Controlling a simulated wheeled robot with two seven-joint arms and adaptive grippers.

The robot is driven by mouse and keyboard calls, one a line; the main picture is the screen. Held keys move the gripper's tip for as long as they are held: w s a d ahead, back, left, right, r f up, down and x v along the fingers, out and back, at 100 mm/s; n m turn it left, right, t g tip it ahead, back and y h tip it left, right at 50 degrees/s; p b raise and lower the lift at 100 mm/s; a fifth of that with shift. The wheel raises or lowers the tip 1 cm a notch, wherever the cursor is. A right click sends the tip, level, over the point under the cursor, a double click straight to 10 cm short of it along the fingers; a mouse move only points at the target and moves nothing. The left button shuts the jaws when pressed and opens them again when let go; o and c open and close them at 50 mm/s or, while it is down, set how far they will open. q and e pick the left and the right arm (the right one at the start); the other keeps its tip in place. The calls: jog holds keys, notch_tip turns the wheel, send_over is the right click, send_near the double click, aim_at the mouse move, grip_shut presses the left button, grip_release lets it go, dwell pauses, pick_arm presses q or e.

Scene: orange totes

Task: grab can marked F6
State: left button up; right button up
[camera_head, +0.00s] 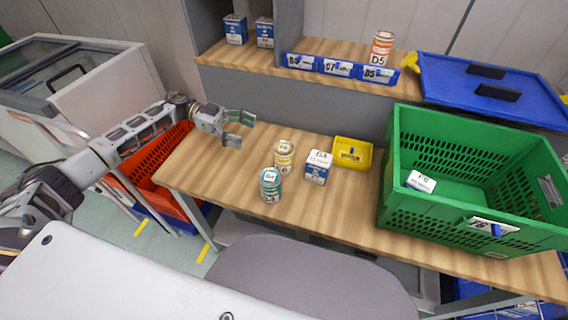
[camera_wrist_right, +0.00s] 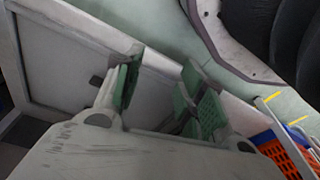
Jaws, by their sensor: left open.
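A yellow-and-white can (camera_head: 284,159) stands upright on the wooden table; its small label seems to end in 6, but I cannot read it fully. A teal can (camera_head: 270,186) stands just in front of it, slightly left, overlapping its lower edge in the head view. My left gripper (camera_head: 246,129) is open and empty, to the left of and behind the yellow can, clear of it. My right gripper (camera_wrist_right: 161,66) shows only in the right wrist view, its green fingers apart with nothing between them.
A blue-and-white box (camera_head: 317,169) stands right of the yellow can, near a yellow bin (camera_head: 352,154). A green crate (camera_head: 393,160) fills the table's right side. An orange can marked D5 (camera_head: 382,48) stands on the shelf behind. The table's left part is clear.

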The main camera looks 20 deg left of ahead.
pick_arm(q)
jog(key=shift+f+b, duration=0.55)
jog(key=shift+f, duration=0.25)
pick_arm(e)
jog(key=shift+w+a+r, duration=0.15)
jog(key=shift+w+r, duration=0.2)
jog(key=shift+r, duration=0.4)
pick_arm(q)
send_near(284, 158)
jog(key=w+d, duration=0.1)
jog(key=w+d+f, duration=0.1)
jog(key=w+d, duration=0.1)
jog(key=shift+w+f+b, duration=0.2)
jog(key=shift+f+b, duration=0.1)
jog(key=shift+f, duration=0.05)
jog(key=shift+d+f, duration=0.1)
jog(key=shift+d, duration=0.35)
pick_arm(e)
jog(key=shift+w+a+r, duration=0.1)
jog(key=shift+a+r, duration=0.1)
jog(key=shift+r, duration=1)
